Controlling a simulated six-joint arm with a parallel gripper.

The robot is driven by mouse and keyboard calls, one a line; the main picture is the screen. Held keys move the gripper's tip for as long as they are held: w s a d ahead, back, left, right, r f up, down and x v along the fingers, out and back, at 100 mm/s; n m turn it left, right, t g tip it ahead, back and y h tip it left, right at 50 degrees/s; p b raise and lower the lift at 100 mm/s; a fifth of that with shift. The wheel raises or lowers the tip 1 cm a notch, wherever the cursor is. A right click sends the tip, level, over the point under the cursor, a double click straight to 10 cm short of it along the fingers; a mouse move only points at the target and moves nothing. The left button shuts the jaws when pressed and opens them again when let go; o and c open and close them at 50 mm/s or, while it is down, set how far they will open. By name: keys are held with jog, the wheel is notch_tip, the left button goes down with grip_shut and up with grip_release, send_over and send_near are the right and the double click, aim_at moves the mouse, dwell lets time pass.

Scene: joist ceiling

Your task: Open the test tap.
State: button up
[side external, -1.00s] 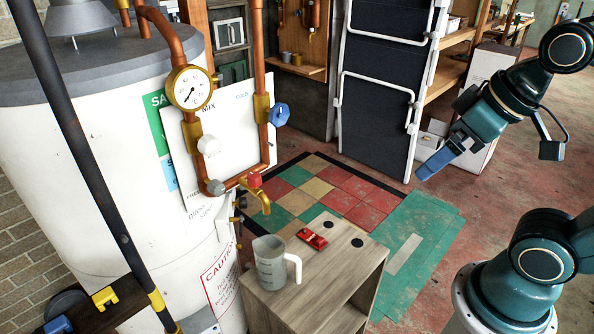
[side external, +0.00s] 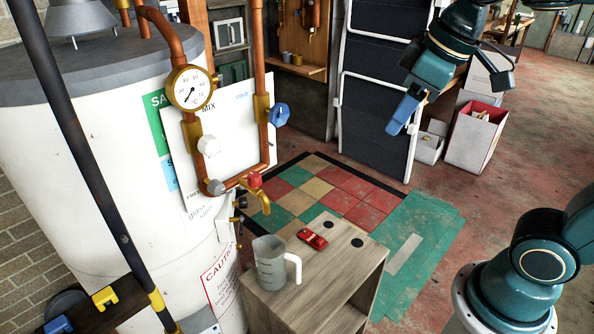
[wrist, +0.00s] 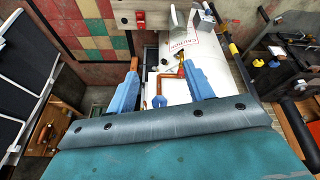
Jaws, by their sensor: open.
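The test tap (side external: 259,196) is a brass spout with a red handle (side external: 254,180), low on the copper pipework in front of the white tank. In the wrist view the tap (wrist: 181,70) shows small between my fingers, far beyond them. My gripper (side external: 404,115) has blue fingers and is up at the right in the side view, well away from the tap, in front of the dark panel. In the wrist view my gripper (wrist: 161,82) is open and empty.
A clear jug (side external: 271,264) and a red toy car (side external: 312,239) stand on a wooden cabinet (side external: 330,275) below the tap. A blue valve wheel (side external: 279,114), white knob (side external: 209,146) and gauge (side external: 190,88) are on the pipes above. The tiled floor between arm and tank is clear.

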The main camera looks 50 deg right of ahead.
jog(key=w+a+r+n+g, duration=0.1)
jog(key=w+a+r+n, duration=0.15)
jog(key=w, duration=0.55)
jog(key=n+g, duration=0.3)
jog(key=n, duration=0.4)
send_over(255, 175)
notch_tip(255, 175, down, 8)
jog(key=f, duration=0.1)
jog(key=shift+w+r, duration=0.15)
jog(key=shift+r, duration=0.1)
jog(key=shift+f, duration=0.15)
notch_tip(255, 175, down, 14)
jog(key=shift+r, duration=0.25)
jog(key=shift+n, duration=0.25)
jog(key=c, duration=1)
